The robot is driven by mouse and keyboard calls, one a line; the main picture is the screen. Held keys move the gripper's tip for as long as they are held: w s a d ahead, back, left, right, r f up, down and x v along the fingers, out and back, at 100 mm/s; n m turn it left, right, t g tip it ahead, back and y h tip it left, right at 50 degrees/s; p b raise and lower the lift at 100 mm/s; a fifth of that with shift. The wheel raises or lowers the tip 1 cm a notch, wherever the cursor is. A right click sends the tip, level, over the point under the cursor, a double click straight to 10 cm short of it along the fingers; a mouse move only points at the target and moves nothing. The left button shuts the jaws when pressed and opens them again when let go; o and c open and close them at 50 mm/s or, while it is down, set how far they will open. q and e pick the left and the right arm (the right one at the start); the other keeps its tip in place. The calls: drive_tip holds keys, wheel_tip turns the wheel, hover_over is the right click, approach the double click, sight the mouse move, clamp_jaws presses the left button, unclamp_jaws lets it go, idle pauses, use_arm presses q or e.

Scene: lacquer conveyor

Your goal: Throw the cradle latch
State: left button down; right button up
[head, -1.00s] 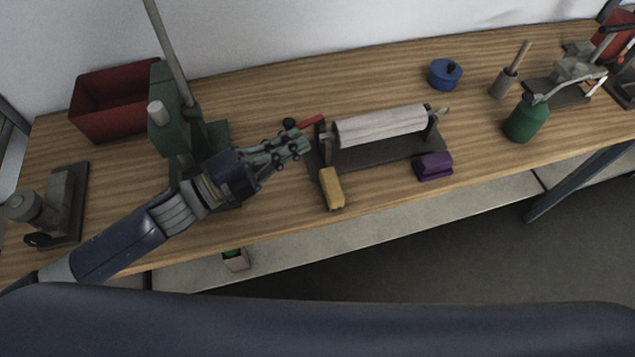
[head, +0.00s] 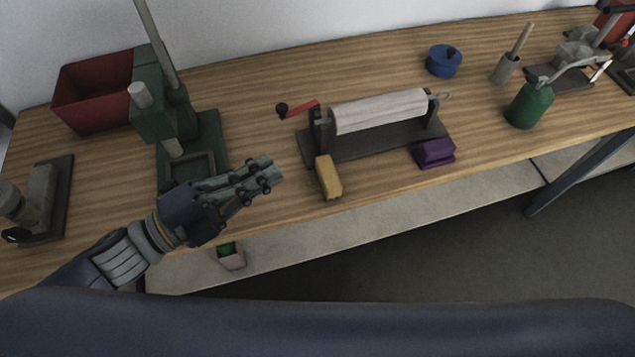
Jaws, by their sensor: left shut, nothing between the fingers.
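The cradle (head: 372,147) is a dark base with two uprights on the wooden bench. It carries a pale grey roller (head: 379,111). A red lever with a black knob (head: 298,108) sticks out to the left from its left upright. A small wire hook (head: 442,95) shows at the right upright. I cannot tell which of these parts is the latch. My left gripper (head: 268,172) is shut and empty, apart from the cradle, to its left and nearer the bench's front edge. My right gripper is not in view.
A yellow block (head: 328,177) and a purple block (head: 435,152) lie at the cradle's front. A green press (head: 165,110) and red bin (head: 95,93) stand left. A blue pot (head: 444,61) and green bottle (head: 530,104) stand right. Bench between gripper and cradle is clear.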

use_arm(q)
drive_tip(key=w+a+m+y+p, duration=0.25)
drive_tip(key=a+m+p, duration=0.35)
drive_tip(key=m, duration=1.3)
drive_tip(key=w+d+n+t+y+p, duration=0.1)
drive_tip(key=w+d+n+t+y, duration=0.1)
drive_tip(key=d, duration=0.3)
drive_tip(key=w+d+n+t+y+p, duration=0.1)
drive_tip(key=w+d+n+t+y, duration=0.1)
drive_tip(key=d+n+y, duration=0.2)
drive_tip(key=w+d+n+t+y+p, duration=0.1)
drive_tip(key=w+d+n+t+y, duration=0.2)
drive_tip(key=d+y, duration=0.2)
drive_tip(key=shift+d+f, duration=0.4)
drive_tip(key=shift+d, duration=0.35)
drive_tip(key=s+b, duration=0.3)
drive_tip(key=s, duration=0.8)
drive_tip(key=shift+a+r+y, duration=0.2)
drive_tip(key=shift+a+y, duration=0.15)
drive_tip(key=shift+a, duration=0.1)
